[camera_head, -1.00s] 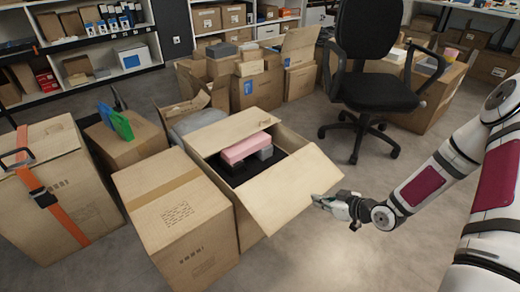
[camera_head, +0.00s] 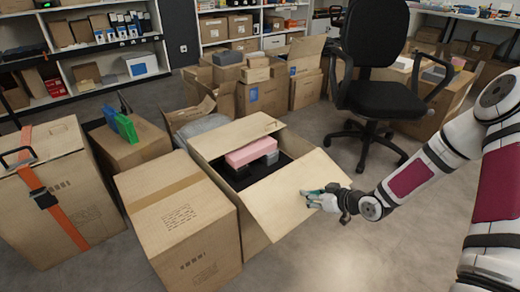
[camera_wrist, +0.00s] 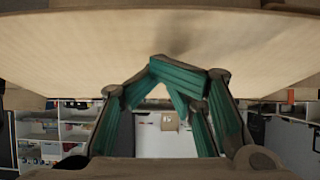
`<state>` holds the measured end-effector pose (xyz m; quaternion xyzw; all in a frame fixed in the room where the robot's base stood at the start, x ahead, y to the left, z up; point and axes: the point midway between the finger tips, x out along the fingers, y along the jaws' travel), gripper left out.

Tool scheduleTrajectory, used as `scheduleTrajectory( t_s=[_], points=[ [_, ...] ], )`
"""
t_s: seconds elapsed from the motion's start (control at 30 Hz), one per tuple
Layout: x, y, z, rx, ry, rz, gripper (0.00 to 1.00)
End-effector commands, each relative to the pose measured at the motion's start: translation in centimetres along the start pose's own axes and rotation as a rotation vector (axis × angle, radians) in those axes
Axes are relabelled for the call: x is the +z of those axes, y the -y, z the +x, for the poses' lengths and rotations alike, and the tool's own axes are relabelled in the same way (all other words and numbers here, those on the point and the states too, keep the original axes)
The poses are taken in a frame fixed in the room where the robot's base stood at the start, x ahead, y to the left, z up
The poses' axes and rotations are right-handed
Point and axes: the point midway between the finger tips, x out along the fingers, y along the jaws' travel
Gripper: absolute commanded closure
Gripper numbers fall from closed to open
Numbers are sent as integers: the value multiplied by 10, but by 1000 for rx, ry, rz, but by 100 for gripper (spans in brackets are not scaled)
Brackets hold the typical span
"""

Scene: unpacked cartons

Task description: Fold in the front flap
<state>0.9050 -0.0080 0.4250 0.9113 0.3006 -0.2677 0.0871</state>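The open carton (camera_head: 222,198) holds a pink box (camera_head: 250,151) and dark and grey items. Its front flap (camera_head: 285,203) hangs outward toward the lower right, sloping down from the rim. My gripper (camera_head: 310,192) is over the flap's outer right part, with its teal fingers seen against the cardboard. In the wrist view, the flap (camera_wrist: 80,50) spans the top of the picture as a broad pale sheet. The gripper fingers (camera_wrist: 178,70) come together there, close to the flap, with a shadow on it. Nothing shows between them. Whether they touch the flap is unclear.
The carton's back flap (camera_head: 236,135) stands open. A closed carton (camera_head: 180,215) stands close on its left, and a strapped carton (camera_head: 75,195) farther left. An office chair (camera_head: 375,95) is behind right. The floor (camera_head: 370,245) right of the flap is clear.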

Motion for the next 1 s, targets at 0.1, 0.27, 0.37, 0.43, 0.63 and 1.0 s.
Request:
scheduleTrajectory(
  t_s=[0.1, 0.27, 0.37, 0.43, 0.63, 1.0],
  points=[
    [-17, -4, -17, 8, 1, 1, 100],
    [-38, -4, -29, 7, 1, 2, 100],
    [-51, -4, -36, 9, 0, 2, 100],
    [-61, -4, -38, 8, 0, 1, 100],
    [-89, -4, -43, 8, -1, 0, 100],
    [-140, -4, -35, 8, -1, 0, 100]
  ],
)
